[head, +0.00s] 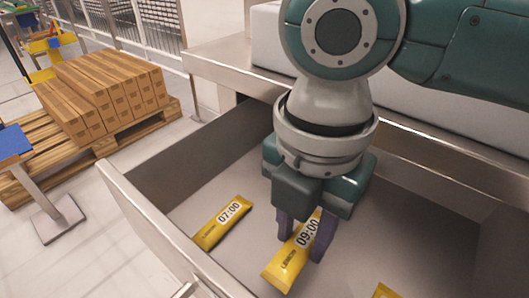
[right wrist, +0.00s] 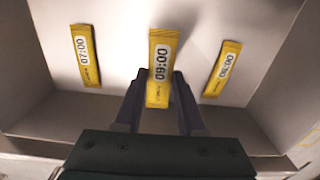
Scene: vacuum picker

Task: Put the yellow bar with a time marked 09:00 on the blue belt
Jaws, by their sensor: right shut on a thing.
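The yellow bar marked 09:00 (head: 287,262) is between the fingers of my right gripper (head: 301,240), inside a grey open drawer. My right gripper is shut on this bar. In the right wrist view the 09:00 bar (right wrist: 159,68) sticks out ahead of the fingers (right wrist: 158,105) and looks nearer than the other bars. I cannot tell how far it is above the drawer floor. The blue belt cannot be made out for sure; a blue surface (head: 12,143) shows at the left edge of the head view. My left gripper is not in view.
A yellow bar marked 07:00 (head: 222,222) lies on the drawer floor to the left. Another bar (right wrist: 222,68) lies to the right in the wrist view. The drawer's front wall (head: 160,225) is close by. A pallet of brown boxes (head: 105,90) stands at back left.

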